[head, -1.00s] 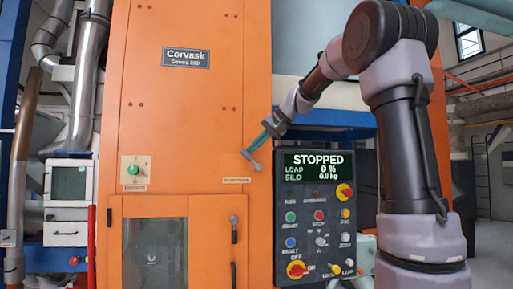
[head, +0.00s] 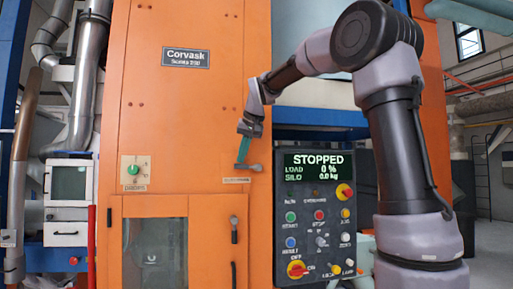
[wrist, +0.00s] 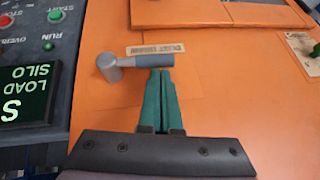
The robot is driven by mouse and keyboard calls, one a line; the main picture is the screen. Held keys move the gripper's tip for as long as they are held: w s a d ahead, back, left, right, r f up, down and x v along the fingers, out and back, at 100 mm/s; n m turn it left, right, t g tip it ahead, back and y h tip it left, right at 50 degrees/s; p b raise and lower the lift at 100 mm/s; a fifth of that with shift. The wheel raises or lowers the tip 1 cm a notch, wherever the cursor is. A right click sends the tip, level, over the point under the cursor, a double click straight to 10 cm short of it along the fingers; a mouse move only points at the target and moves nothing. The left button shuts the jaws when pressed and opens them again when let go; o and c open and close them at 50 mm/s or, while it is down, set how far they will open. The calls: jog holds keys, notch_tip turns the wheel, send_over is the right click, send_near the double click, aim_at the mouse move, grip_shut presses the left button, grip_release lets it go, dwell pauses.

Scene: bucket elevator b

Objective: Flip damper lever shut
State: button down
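The damper lever (head: 246,167) is a small grey lever on the orange panel, left of the control panel. Its round hub is at its right end in the head view, and its bar points left, about level, above a small label plate. In the wrist view, which is turned upside down, the lever (wrist: 150,61) has its hub at left and its bar at right. My gripper (head: 242,158) comes down from above. Its two green fingers (wrist: 161,74) lie side by side, shut with nothing between them. Their tips meet the bar's upper edge and look to be touching it.
The control panel (head: 318,215) beside the lever shows STOPPED, load 0 % and silo 0.0 kg, with several buttons and knobs. A green knob (head: 133,170) is on the orange housing at left. A door with a dark handle (head: 234,228) is below the lever.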

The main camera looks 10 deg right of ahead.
jog(key=shift+a+f, duration=0.15)
jog(key=shift+f, duration=0.1)
dwell(0.4)
